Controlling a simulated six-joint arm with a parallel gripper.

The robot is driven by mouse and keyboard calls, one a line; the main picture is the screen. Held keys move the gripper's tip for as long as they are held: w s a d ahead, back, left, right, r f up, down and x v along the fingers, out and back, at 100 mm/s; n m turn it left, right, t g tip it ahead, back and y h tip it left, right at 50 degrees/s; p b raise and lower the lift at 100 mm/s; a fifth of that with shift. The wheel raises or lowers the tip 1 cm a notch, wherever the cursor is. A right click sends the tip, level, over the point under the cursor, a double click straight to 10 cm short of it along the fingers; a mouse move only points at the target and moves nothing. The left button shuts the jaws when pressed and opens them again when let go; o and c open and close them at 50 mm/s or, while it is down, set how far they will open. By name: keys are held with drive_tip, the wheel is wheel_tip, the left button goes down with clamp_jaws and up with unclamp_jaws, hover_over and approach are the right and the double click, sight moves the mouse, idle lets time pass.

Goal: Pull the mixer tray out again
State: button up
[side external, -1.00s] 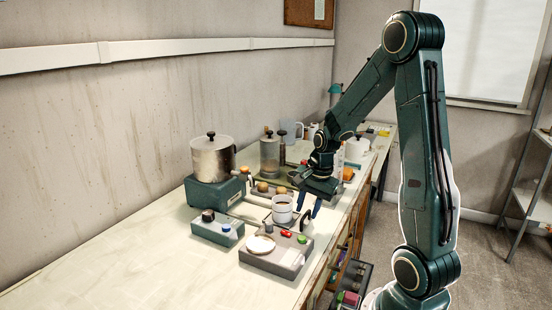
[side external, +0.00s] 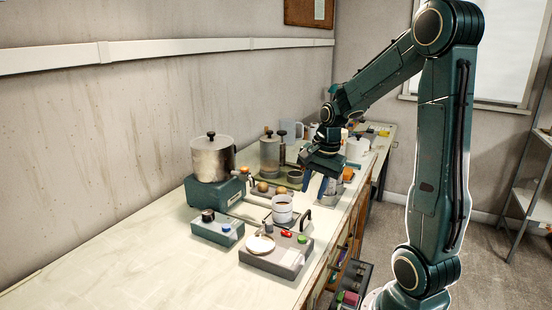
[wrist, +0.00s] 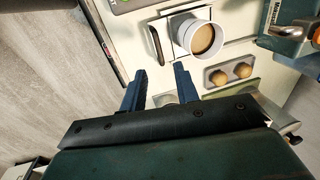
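The mixer tray (wrist: 172,33) is a pale plate with a white cup (side external: 282,210) standing upright on it, out in front of the teal mixer (side external: 215,190). Its dark bar handle (side external: 307,219) faces the table's front edge. The wrist view shows the cup (wrist: 200,38) with tan contents, and the handle (wrist: 157,45) to its left. My gripper (side external: 310,186) is above and behind the handle, apart from it. In the wrist view my gripper (wrist: 160,72) has its two blue fingers spread, with nothing between them.
Tan balls (wrist: 230,74) sit in a small holder beside the tray. A metal pot (side external: 212,158) tops the mixer. The front left of the table is clear.

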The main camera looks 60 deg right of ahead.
wheel_tip(320, 180, up, 7)
drive_tip(key=s, duration=0.1)
drive_tip(key=shift+s, duration=0.2)
idle(0.4)
drive_tip(key=s+a+r+n+t, duration=0.1)
drive_tip(key=s+a+n, duration=0.3)
drive_tip(key=a+n, duration=0.5)
drive_tip(key=s+a+r+n+t, duration=0.2)
drive_tip(key=s+a+n, duration=0.2)
drive_tip(key=a+n, duration=0.5)
drive_tip(key=shift+s+a, duration=0.15)
drive_tip(key=shift+a, duration=0.95)
